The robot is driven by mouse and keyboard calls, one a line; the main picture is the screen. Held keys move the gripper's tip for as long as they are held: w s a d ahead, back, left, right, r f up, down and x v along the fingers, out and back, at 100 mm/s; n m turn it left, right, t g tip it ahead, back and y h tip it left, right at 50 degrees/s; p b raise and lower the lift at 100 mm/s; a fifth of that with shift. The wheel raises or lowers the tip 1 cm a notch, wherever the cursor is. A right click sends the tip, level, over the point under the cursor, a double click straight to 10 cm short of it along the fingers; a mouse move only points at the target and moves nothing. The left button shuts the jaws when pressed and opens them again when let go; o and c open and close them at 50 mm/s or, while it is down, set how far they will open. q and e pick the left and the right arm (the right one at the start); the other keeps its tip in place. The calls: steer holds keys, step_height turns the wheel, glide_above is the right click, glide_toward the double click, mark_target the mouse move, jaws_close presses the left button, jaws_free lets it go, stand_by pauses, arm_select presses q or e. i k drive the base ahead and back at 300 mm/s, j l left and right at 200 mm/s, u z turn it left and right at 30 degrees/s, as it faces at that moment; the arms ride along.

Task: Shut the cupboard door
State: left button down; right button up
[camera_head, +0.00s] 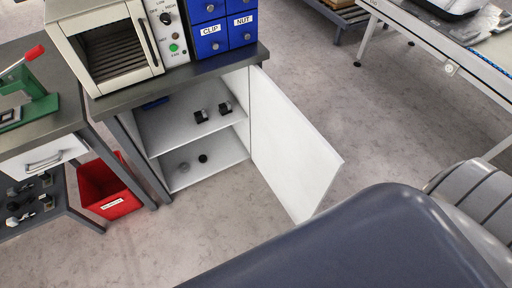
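The white cupboard door (290,145) stands wide open, hinged on the right side of the cupboard and swung out toward the front right. The cupboard (190,125) sits under a dark worktop. Its inside is visible, with a shelf holding small dark objects (213,112) and a few more on the bottom. No gripper is in view.
An oven-like machine (115,45) and blue drawers (222,28) stand on the worktop (180,82). A red bin (108,190) is left of the cupboard, beside a bench with a green press (28,100). The grey floor (330,85) right of the door is clear.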

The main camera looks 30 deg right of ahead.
mark_target(300, 166)
steer(key=l+u, duration=0.2)
steer(key=l, duration=0.25)
steer(key=l+u, duration=0.2)
steer(key=l, duration=0.3)
steer(key=k+l+u, duration=0.25)
steer(key=l, duration=0.15)
steer(key=l+u, duration=0.2)
steer(key=l, duration=0.3)
steer(key=k+l+u, duration=0.2)
steer(key=l, duration=0.2)
steer(key=k+l, duration=0.15)
steer(key=l, duration=0.25)
steer(key=k+l, duration=0.1)
steer(key=l, duration=0.25)
steer(key=k+l, duration=0.15)
steer(key=l, duration=0.25)
